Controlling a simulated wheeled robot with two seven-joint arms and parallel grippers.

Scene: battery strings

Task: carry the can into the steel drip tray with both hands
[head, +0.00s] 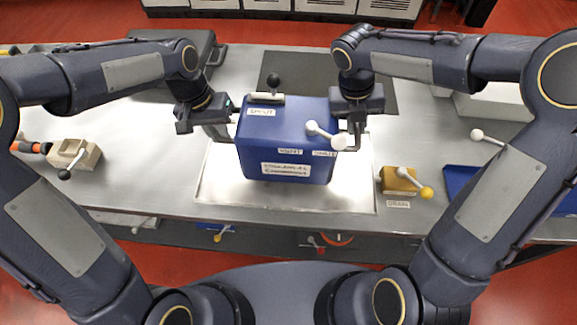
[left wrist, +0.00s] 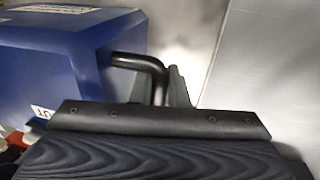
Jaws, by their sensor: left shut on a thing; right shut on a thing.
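The can (head: 285,140) is a blue box with white labels, a black-knobbed lever on top and a white-knobbed lever on its front. It is upright, within the outline of the shiny steel drip tray (head: 355,197) in the head view; I cannot tell whether its base touches the tray. My left gripper (head: 222,132) is shut on the can's left side handle. The left wrist view shows the bent black handle (left wrist: 140,63) between the fingers, beside the blue wall of the can (left wrist: 60,75). My right gripper (head: 352,132) is shut at the can's right side; the handle there is mostly hidden.
A yellow drain valve (head: 398,181) stands just right of the tray. A blue tray (head: 462,205) lies further right. A beige lever block (head: 75,155) is at the left. A dark mat (head: 385,95) lies behind the can. The bench's front edge runs close below the tray.

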